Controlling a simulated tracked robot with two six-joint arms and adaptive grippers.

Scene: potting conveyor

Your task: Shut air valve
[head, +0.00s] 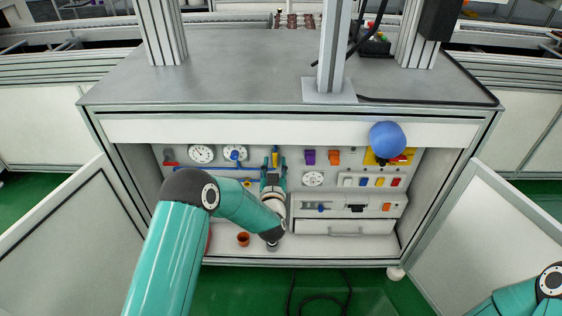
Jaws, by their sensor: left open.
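The open cabinet under the bench has a back panel (340,160) of gauges, valves and switches. My left gripper (275,162) is at this panel, open, with its fingers either side of a small upright yellow handle (275,154). I cannot tell whether the fingers touch it. A blue pipe (215,168) runs along the panel to the left of the gripper. A red handle (171,163) sits at the pipe's left end. No readable label shows which handle is the air valve. My left arm hides part of the lower panel. My right gripper is out of view.
Round gauges (201,154) are on the panel. A blue ball (387,139) is at the cabinet's upper right. A small orange pot (243,239) stands on the cabinet floor. Open doors flank the cabinet on the left (75,235) and right (480,230).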

